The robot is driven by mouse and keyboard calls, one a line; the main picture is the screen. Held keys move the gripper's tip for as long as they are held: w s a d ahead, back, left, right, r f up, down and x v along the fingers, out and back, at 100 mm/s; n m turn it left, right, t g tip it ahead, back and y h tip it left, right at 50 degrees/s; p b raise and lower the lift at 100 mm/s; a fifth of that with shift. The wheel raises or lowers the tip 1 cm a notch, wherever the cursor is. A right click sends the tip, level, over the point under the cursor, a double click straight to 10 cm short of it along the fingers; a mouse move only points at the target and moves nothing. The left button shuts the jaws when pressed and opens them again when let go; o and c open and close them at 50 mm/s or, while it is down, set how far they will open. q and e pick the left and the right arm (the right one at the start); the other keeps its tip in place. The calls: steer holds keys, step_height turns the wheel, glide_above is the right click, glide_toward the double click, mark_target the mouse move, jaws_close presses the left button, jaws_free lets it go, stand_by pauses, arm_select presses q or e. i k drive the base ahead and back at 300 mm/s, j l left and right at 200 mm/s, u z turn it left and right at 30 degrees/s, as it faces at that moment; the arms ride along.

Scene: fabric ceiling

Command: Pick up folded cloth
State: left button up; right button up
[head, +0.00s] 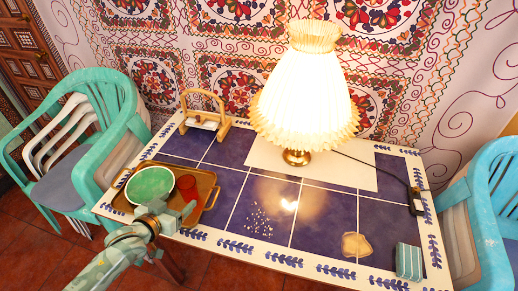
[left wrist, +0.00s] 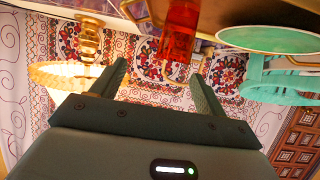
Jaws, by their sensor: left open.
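The folded cloth (head: 409,262), teal with pale stripes, lies at the front right corner of the blue-tiled table (head: 330,225). My left gripper (head: 172,217) is at the left front part of the table, by the tray and far left of the cloth. In the left wrist view its two fingers (left wrist: 160,85) are apart with nothing held between them. The cloth does not show in that view. My right gripper is not in view.
A brown tray (head: 205,181) holds a green bowl (head: 150,184) and a red cup (head: 187,187). A lit lamp (head: 305,90) stands at the back, its cord running right. White crumbs (head: 258,220) and a tan patch (head: 355,245) lie on the tabletop. Chairs flank both sides.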

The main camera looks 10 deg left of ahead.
mark_target(409, 258)
steer(key=z, duration=1.2)
